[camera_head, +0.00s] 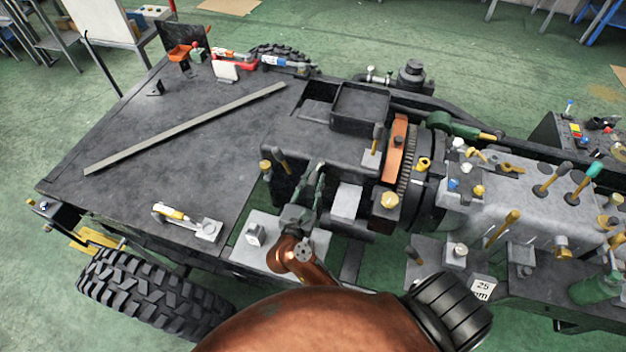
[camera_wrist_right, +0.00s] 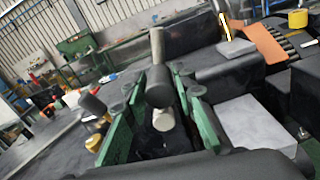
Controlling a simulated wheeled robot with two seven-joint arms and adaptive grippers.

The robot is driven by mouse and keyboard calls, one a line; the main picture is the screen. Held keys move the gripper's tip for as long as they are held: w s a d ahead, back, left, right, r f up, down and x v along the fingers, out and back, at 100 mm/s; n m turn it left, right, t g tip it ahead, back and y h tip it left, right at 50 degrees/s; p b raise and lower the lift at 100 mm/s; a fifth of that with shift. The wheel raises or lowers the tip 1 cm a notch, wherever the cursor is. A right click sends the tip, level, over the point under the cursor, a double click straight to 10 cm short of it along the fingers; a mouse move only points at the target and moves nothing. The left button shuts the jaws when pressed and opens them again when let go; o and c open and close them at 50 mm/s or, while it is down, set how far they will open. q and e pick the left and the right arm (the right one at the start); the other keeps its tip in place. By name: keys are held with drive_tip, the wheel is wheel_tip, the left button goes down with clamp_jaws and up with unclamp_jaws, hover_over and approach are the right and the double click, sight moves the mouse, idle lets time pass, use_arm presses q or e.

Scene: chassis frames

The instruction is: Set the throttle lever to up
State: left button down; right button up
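In the right wrist view, a lever with a dark grip (camera_wrist_right: 158,88) and a pale rod stands between the green fingers of my right gripper (camera_wrist_right: 155,118). I cannot confirm that it is the throttle lever, as no label is readable. The fingers are apart, one on each side of it, and do not look closed on it. In the head view my right gripper (camera_head: 312,188) points at the dark housing in the middle of the chassis. The gripper hides the lever there. My left gripper is not in view.
Dark levers and a yellow knob (camera_head: 265,166) stand just left of the gripper. Another lever (camera_head: 377,138) on a pale plate and an orange bar (camera_head: 396,150) are to the right. The flat deck (camera_head: 130,150) at left carries a long grey strip (camera_head: 190,127).

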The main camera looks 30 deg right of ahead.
sight(313, 177)
drive_tip(key=o, duration=0.3)
drive_tip(key=shift+o, duration=0.2)
wheel_tip(313, 177, up, 10)
drive_tip(key=shift+r, duration=0.1)
idle(0.7)
